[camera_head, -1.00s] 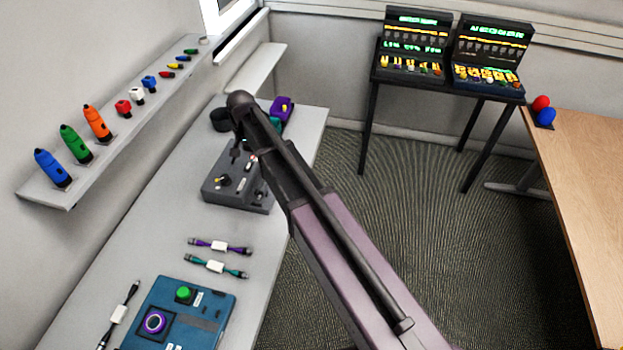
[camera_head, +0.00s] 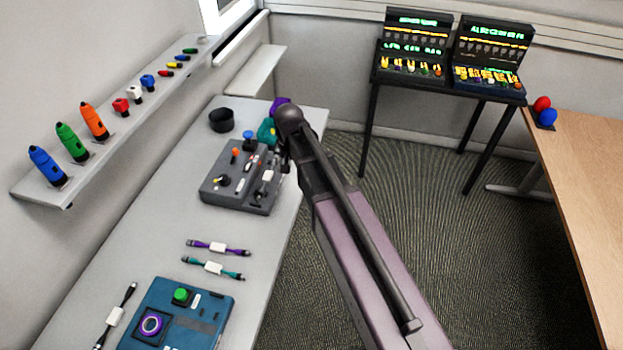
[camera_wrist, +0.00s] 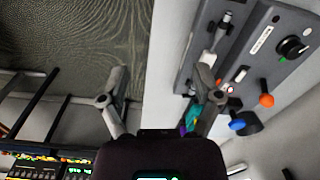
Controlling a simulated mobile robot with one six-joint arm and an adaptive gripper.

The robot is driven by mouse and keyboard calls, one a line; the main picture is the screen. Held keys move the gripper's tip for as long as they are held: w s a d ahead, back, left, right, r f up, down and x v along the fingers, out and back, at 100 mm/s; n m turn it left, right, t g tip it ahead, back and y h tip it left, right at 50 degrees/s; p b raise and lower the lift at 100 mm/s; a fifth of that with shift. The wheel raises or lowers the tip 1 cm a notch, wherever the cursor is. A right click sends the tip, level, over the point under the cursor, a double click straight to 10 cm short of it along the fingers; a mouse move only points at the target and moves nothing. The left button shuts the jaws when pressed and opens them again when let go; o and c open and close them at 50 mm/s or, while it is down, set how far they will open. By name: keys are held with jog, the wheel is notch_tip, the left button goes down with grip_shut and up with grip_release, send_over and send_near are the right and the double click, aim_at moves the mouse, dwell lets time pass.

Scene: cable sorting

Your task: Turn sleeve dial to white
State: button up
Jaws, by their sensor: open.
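The dial also shows in the wrist view (camera_wrist: 291,47) at upper right, with a green mark there. A blue box (camera_head: 212,316) nearer the camera has a purple-ringed round part (camera_head: 152,324) and a green button (camera_head: 181,295). I cannot tell for sure which is the sleeve dial. My gripper (camera_wrist: 160,92) is open and empty, beside the grey box's edge; its right finger overlaps the box in the wrist view. In the head view my arm mostly hides it.
The grey box also carries an orange-topped lever (camera_head: 235,152) and a blue knob (camera_head: 249,137). A black cup (camera_head: 221,120) stands behind it. Purple (camera_head: 218,247) and teal (camera_head: 213,267) cables lie on the bench. Open floor (camera_head: 340,215) lies right of the bench.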

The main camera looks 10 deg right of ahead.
jog(key=s+d+f, duration=0.1)
jog(key=s+d, duration=0.3)
jog(key=d, duration=0.1)
jog(key=shift+d+n+b, duration=0.25)
jog(key=shift+n+b, duration=0.05)
jog(key=shift+b, duration=0.1)
jog(key=s+d+f+n+b, duration=0.1)
jog(key=s+d+f+b, duration=0.1)
jog(key=s+d, duration=0.7)
jog(key=shift+d, duration=0.2)
dwell(1.1)
